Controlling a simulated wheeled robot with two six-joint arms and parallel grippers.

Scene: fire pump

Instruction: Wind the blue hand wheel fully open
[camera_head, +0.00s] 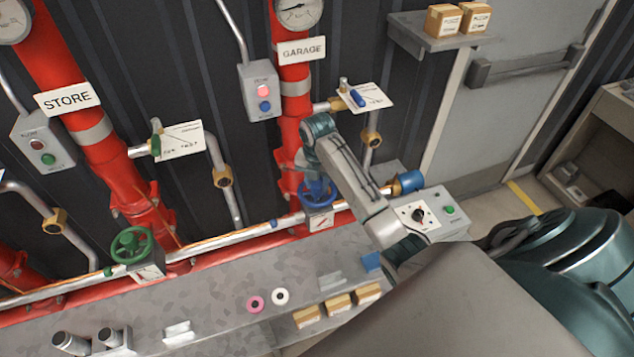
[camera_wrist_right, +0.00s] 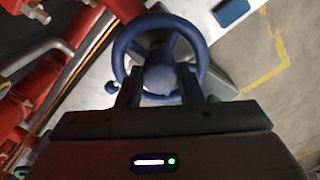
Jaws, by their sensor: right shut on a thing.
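The blue hand wheel (camera_head: 320,200) sits low on the red GARAGE riser, above a small white plate with a pointer. My right gripper (camera_head: 316,178) reaches down onto it from above, and the wrist partly covers the wheel. In the right wrist view the wheel (camera_wrist_right: 158,20) faces me, with its rim, spokes and hub showing. The two dark fingers of my right gripper (camera_wrist_right: 158,80) stand on either side of the hub, within the rim, shut on the wheel. Exact finger contact is dark and hard to see. My left gripper is not in view.
A green hand wheel (camera_head: 131,243) sits on the STORE riser to the left. A grey control box (camera_head: 440,205) and blue-capped fitting (camera_head: 408,182) stand close to the right of my forearm. A grey bench (camera_head: 215,290) with small parts runs below. Pipes line the wall.

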